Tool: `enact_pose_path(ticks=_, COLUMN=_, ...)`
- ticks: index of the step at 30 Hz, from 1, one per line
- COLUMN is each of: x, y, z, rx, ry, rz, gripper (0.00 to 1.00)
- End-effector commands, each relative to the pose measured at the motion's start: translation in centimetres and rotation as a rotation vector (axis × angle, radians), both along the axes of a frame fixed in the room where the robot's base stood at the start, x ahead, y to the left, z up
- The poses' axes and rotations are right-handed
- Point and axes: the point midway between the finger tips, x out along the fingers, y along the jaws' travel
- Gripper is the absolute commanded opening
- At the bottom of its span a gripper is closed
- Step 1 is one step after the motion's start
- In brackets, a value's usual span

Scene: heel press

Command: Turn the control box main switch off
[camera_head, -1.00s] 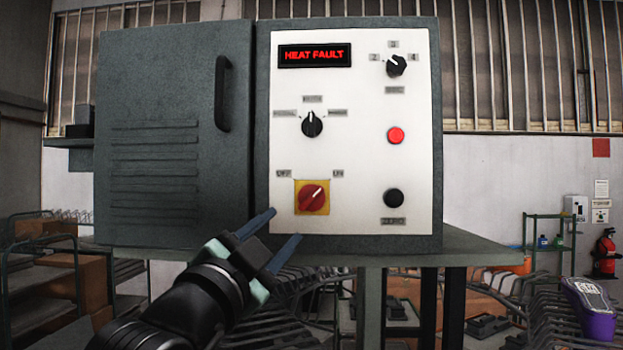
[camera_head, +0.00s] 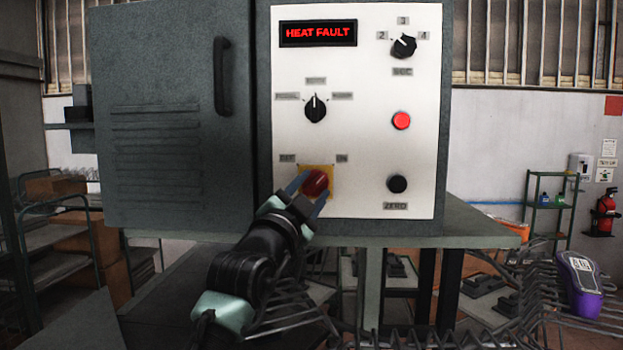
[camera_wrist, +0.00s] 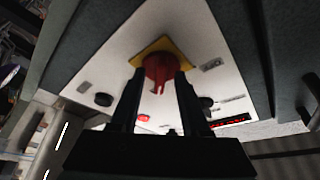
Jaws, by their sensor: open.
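The control box (camera_head: 180,70) stands on a table, its white panel (camera_head: 360,110) facing me. The main switch is a red rotary knob (camera_head: 315,183) on a yellow plate (camera_head: 327,167), low on the panel, with labels above it on both sides. In the head view its pointer is partly hidden by my gripper (camera_head: 305,188). In the wrist view the red knob (camera_wrist: 158,70) sits between the fingertips of my gripper (camera_wrist: 159,76), on the yellow plate (camera_wrist: 170,43). The fingers are open on both sides of the knob; I cannot tell whether they touch it.
The display (camera_head: 318,33) reads HEAT FAULT. A black selector (camera_head: 315,108) is above the main switch. A red button (camera_head: 401,120), a black button (camera_head: 397,184) and another dial (camera_head: 404,46) are to the right. The table edge (camera_head: 400,240) runs below the panel.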

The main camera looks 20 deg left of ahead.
Motion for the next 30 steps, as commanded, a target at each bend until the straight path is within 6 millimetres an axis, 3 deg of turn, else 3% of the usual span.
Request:
enact_pose_path(ticks=10, x=0.26, y=0.01, z=0.05, rx=0.001, ry=0.0, rz=0.0, gripper=0.46)
enact_pose_path(ticks=18, x=0.24, y=0.02, z=0.06, rx=0.0, ry=0.0, rz=0.0, gripper=0.0)
enact_pose_path(ticks=30, x=0.24, y=0.0, z=-0.06, rx=-0.012, ry=-0.003, rz=-0.001, gripper=0.0)
